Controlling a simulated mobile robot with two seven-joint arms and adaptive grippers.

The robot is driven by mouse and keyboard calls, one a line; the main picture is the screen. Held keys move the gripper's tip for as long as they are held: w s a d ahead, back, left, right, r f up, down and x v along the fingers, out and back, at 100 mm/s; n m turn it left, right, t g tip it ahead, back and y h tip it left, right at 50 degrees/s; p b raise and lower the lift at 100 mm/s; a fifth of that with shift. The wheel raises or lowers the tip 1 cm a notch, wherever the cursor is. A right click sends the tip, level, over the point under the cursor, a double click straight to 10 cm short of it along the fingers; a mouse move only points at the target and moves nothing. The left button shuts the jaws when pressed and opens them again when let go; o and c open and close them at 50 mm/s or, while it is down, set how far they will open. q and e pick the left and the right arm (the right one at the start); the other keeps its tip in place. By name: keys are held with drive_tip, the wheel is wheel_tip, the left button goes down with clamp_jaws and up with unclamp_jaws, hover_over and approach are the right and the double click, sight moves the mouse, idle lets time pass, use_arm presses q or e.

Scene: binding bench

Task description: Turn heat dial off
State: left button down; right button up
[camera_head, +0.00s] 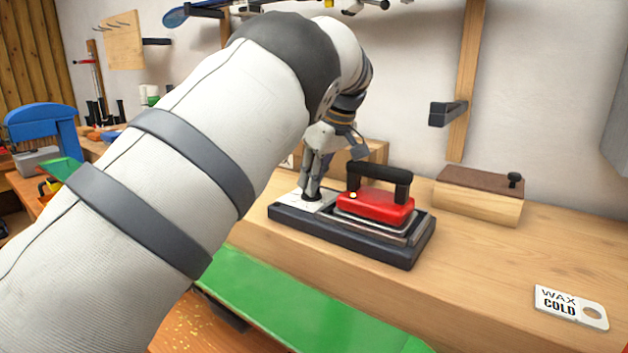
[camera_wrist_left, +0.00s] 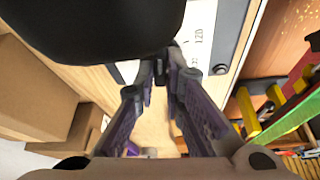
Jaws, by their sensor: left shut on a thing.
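The heat dial (camera_head: 312,197) is a small dark knob on a white scale plate (camera_head: 296,203) at the left end of a black base (camera_head: 345,240). My left gripper (camera_head: 313,188) reaches down from above and is shut on the dial. A red iron (camera_head: 376,207) with a black handle rests on the same base, just right of the gripper. In the left wrist view, the fingers (camera_wrist_left: 165,75) close together beside the white plate (camera_wrist_left: 200,30), which bears printed numbers. The dial itself is mostly hidden there, and its setting cannot be read. My right gripper is not in view.
A wooden block with a brown top (camera_head: 481,190) stands behind right. A "WAX COLD" tag (camera_head: 570,306) lies at the right. A green board (camera_head: 300,300) lies along the front. Cardboard boxes (camera_wrist_left: 35,90) show in the left wrist view.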

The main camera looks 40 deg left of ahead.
use_arm(q)
drive_tip(key=c, duration=1.7)
unclamp_jaws()
drive_tip(key=shift+r, duration=0.1)
drive_tip(key=v, duration=1.1)
drive_tip(key=shift+d+r, duration=0.1)
drive_tip(key=shift+r, duration=0.3)
drive_tip(key=shift+f, duration=0.1)
